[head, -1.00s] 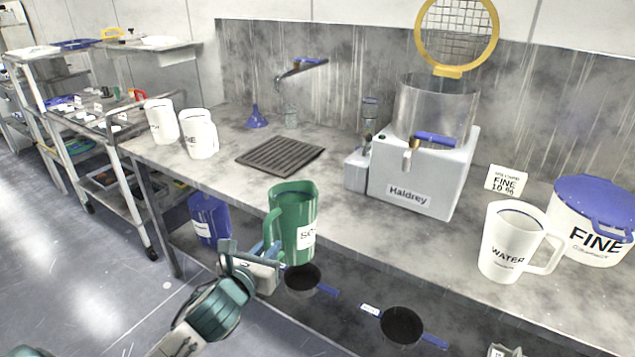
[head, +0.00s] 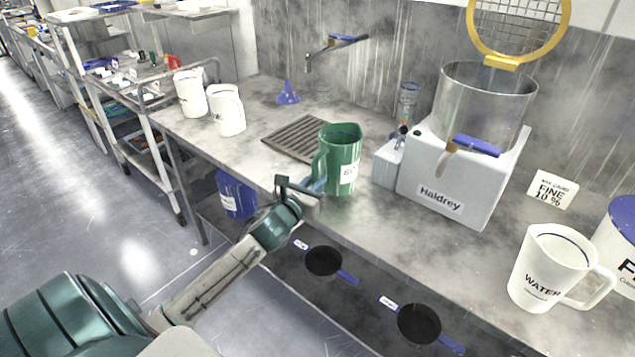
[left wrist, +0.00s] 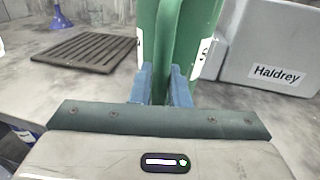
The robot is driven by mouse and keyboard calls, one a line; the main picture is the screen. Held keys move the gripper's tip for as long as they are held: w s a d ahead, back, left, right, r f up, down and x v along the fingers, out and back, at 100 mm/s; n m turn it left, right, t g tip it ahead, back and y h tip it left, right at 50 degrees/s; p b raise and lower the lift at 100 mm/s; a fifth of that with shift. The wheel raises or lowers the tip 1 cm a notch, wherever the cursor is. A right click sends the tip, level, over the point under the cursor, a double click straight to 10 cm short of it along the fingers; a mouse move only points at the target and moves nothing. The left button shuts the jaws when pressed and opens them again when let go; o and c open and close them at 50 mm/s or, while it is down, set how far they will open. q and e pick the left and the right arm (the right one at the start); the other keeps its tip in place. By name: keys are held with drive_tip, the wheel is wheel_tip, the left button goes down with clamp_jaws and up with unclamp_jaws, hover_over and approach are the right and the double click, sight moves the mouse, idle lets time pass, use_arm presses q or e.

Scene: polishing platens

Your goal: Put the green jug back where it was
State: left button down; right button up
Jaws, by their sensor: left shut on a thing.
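The green jug (head: 343,152) with a white label is at the front edge of the counter, in front of the drain grate, upright or nearly so. My left gripper (head: 318,184) is shut on the jug's handle from the front left. In the left wrist view the blue fingers (left wrist: 160,84) close on the green handle, and the jug (left wrist: 204,30) fills the upper middle. I cannot tell whether its base touches the counter. My right gripper is not in view.
The dark drain grate (head: 291,137) lies behind the jug. The grey Haldrey machine (head: 452,185) stands to its right. White jugs (head: 228,112) stand at the left, and a white WATER jug (head: 541,262) at the right. A blue jug (head: 233,196) and black pans (head: 420,323) are on the lower shelf.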

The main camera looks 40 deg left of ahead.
use_arm(q)
drive_tip(key=shift+w+a+f, duration=0.1)
drive_tip(key=shift+w+a, duration=0.25)
drive_tip(key=shift+w, duration=0.25)
drive_tip(key=shift+w+a, duration=0.3)
drive_tip(key=shift+w, duration=0.3)
wheel_tip(320, 180, down, 3)
drive_tip(key=shift+p, duration=0.3)
drive_tip(key=shift+f, duration=0.25)
drive_tip(key=shift+f, duration=0.15)
drive_tip(key=c, duration=1.4)
unclamp_jaws()
